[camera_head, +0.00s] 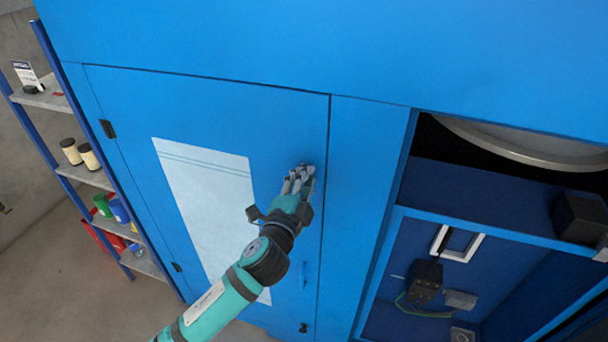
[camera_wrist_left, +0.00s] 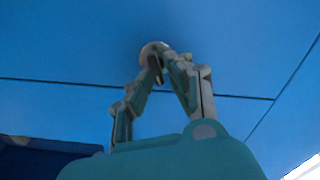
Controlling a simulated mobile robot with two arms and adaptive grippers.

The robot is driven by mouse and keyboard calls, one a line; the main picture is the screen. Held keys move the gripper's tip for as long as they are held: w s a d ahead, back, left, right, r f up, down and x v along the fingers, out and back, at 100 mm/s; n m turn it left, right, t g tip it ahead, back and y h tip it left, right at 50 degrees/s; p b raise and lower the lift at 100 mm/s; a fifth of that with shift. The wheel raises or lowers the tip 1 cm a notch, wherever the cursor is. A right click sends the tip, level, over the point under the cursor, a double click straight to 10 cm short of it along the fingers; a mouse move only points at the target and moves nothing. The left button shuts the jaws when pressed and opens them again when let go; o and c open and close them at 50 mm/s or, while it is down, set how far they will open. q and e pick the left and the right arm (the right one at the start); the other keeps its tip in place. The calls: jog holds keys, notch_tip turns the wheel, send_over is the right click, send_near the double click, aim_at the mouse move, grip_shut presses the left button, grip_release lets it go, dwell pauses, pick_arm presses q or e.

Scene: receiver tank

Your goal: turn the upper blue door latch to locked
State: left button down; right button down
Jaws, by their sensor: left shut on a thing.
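The blue door (camera_head: 230,110) of the cabinet is flush with its frame, with a thin dark seam around it. My left gripper (camera_head: 300,178) is at the door's right side, close to the seam. Its fingers are shut on the upper door latch (camera_wrist_left: 153,48), a small round light-grey piece on the blue panel in the left wrist view. The fingertips (camera_wrist_left: 160,68) cover part of the latch, so I cannot tell how it is turned. A small dark fitting (camera_head: 303,327), perhaps the lower latch, is near the door's lower right. My right gripper is not in view.
A white sheet (camera_head: 205,195) is on the door, and a blue handle (camera_head: 303,275) is below my gripper. Shelves (camera_head: 97,178) with cans and cups stand at left. An open blue compartment (camera_head: 480,240) with devices is at right.

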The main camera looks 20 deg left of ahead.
pick_arm(q)
jog(key=m, duration=0.2)
jog(key=m+p, duration=0.1)
jog(key=m, duration=0.1)
jog(key=shift+f, duration=0.3)
jog(key=shift+m, duration=0.3)
jog(key=c, duration=1.4)
grip_release()
jog(key=s, duration=1.2)
jog(key=shift+a, duration=0.15)
jog(key=shift+f, duration=0.1)
